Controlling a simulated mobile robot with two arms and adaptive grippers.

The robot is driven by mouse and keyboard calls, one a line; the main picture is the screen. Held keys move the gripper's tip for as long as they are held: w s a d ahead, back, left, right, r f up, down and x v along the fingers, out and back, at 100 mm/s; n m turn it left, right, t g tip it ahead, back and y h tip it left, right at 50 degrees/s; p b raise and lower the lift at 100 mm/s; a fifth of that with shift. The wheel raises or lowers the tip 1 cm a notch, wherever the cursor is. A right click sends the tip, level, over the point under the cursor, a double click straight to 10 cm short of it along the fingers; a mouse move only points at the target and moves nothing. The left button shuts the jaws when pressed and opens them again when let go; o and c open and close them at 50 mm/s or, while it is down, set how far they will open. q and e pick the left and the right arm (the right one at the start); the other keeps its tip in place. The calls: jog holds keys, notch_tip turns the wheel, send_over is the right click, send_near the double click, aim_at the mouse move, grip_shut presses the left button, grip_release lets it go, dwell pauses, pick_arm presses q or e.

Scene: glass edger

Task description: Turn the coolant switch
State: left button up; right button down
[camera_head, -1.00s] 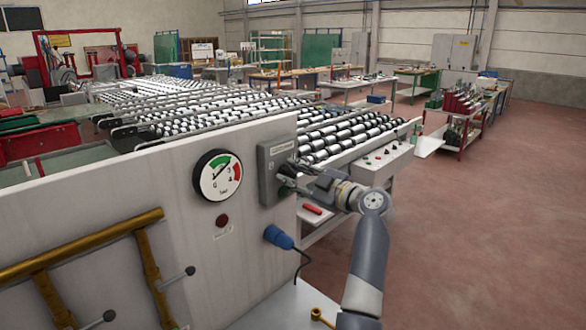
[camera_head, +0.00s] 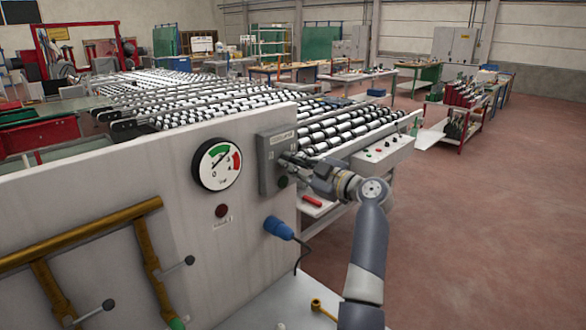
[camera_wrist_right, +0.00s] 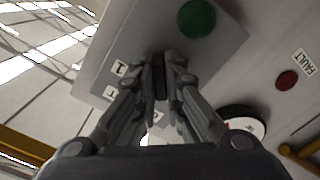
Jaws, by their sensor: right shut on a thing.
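The coolant switch sits on a grey box (camera_head: 279,142) at the right end of the pale machine panel (camera_head: 150,185). My right gripper (camera_head: 284,160) reaches it from the right and is shut on the switch handle. In the right wrist view, the gripper (camera_wrist_right: 160,65) has its fingers closed around a dark handle against the grey plate (camera_wrist_right: 225,45). The fingers hide most of the handle, so its exact angle is hard to tell. A green button or lamp (camera_wrist_right: 197,18) is on the same plate. My left gripper is not in view.
A pressure gauge (camera_head: 217,165), a red button labelled FAULT (camera_wrist_right: 288,80) and a blue plug (camera_head: 278,228) are near the switch. Brass pipes (camera_head: 85,238) with levers cross the panel's left. A roller conveyor (camera_head: 350,132) stands behind; the floor at right (camera_head: 480,240) is open.

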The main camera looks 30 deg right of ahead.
jog(key=m+b, duration=0.2)
jog(key=m, duration=1.3)
jog(key=shift+b, duration=0.4)
jog(key=shift+f+m, duration=0.1)
jog(key=shift+m, duration=0.3)
jog(key=c, duration=1.7)
grip_release()
jog(key=v, duration=1.2)
